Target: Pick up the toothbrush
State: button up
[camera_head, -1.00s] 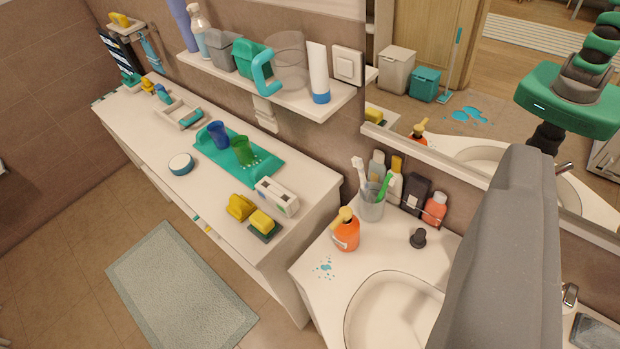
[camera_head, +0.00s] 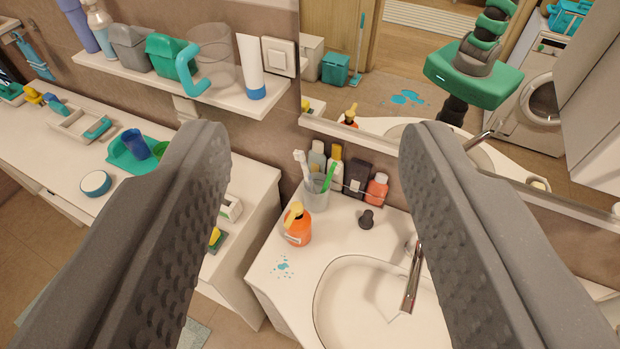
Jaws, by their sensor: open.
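A white toothbrush (camera_head: 302,164) and a green toothbrush (camera_head: 329,177) stand tilted in a clear cup (camera_head: 316,194) at the back of the sink counter. Their heads point up above the rim. My gripper (camera_head: 312,165) is open and empty, with one dark grey finger at the left and one at the right of the picture. The cup and brushes show in the gap between the fingers, farther away and apart from them. The left finger hides part of the lower cabinet top.
An orange soap dispenser (camera_head: 297,226) stands in front of the cup. Several bottles, including an orange one (camera_head: 376,189), stand right of it. A shelf (camera_head: 190,88) juts out at upper left. The sink (camera_head: 370,300) and faucet (camera_head: 412,280) lie at lower right.

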aim_at(300, 155)
jog(key=k, duration=1.2)
jog(key=u, duration=0.4)
jog(key=i, duration=1.85)
jog(key=z, duration=0.6)
